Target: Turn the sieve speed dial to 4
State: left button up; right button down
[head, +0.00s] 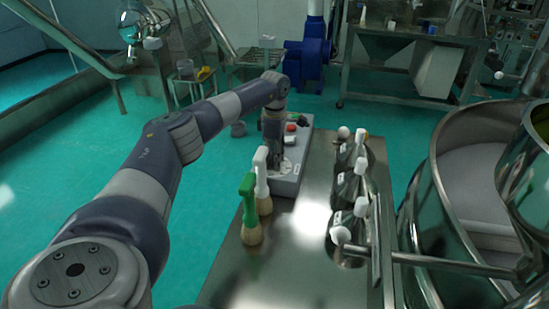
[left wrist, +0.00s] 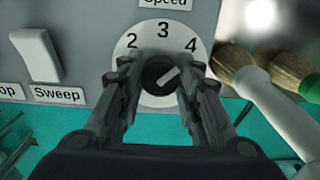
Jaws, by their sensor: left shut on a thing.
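The speed dial (left wrist: 160,75) is a dark round knob on a white disc (left wrist: 146,45) with the numbers 2, 3 and 4 showing. Its pale pointer line slants up and to the right, roughly towards the 4. My left gripper (left wrist: 164,70) is shut on the dial, one finger on each side. The fingers and wrist hide the lower part of the disc. In the head view, the grey control box (head: 288,184) stands on the metal table, and my left gripper (head: 273,160) reaches down onto it. My right gripper is not in view.
A white rocker switch (left wrist: 37,53) marked Sweep sits left of the dial. A red button (head: 291,127) is on the box. A white-handled brush (head: 261,170) and a green-handled brush (head: 249,205) stand close by. Clamped metal parts (head: 348,190) stand to the right.

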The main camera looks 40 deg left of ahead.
pick_arm(q)
jog(key=shift+r, duration=0.15)
jog(key=o, duration=1.1)
notch_tip(320, 180, up, 12)
jog(key=shift+f, duration=0.1)
dwell(0.4)
